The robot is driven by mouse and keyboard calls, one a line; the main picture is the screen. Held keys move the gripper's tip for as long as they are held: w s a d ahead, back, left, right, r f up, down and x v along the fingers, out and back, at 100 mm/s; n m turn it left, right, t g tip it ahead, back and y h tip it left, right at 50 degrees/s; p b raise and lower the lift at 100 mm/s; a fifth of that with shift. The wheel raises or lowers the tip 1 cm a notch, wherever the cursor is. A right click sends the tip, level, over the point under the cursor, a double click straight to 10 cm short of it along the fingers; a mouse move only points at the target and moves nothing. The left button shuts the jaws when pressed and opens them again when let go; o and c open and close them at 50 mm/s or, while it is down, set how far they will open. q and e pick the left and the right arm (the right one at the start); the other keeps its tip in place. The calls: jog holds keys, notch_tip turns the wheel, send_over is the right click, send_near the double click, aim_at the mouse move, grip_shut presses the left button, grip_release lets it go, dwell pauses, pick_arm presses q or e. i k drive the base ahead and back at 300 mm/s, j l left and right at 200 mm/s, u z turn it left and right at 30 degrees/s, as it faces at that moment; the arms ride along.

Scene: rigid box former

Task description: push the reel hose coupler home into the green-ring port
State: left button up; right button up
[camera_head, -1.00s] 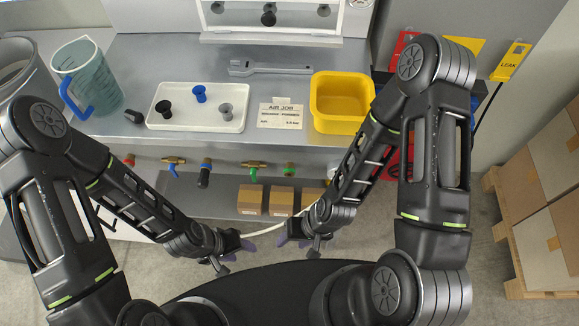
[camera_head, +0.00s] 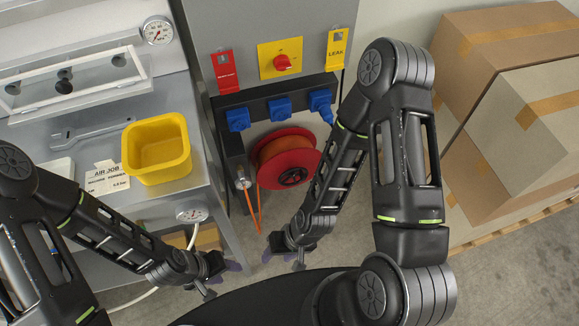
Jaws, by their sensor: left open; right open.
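A red hose reel (camera_head: 297,161) with orange hose wound on it hangs on the grey cabinet. The orange hose (camera_head: 255,212) runs down from the reel's left side. A small metallic fitting (camera_head: 243,179) sits left of the reel by the hose; I cannot tell whether it is the coupler. No green-ring port can be made out in the head view. My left gripper (camera_head: 222,277) is open and empty, low in front of the bench. My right gripper (camera_head: 284,259) is open and empty, below the reel and right of the hanging hose.
Blue sockets (camera_head: 279,108) and a red knob on a yellow plate (camera_head: 281,62) are above the reel. A yellow bin (camera_head: 157,149) and an air job card (camera_head: 106,179) are on the bench. Cardboard boxes (camera_head: 515,125) stand at right. The floor between is clear.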

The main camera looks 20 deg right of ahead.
aim_at(241, 176)
jog(key=k+l, duration=0.1)
jog(key=l, duration=0.3)
jog(key=k+l, duration=0.1)
jog(key=l, duration=0.3)
jog(key=k+l, duration=0.1)
jog(key=l, duration=0.3)
jog(key=u, duration=0.05)
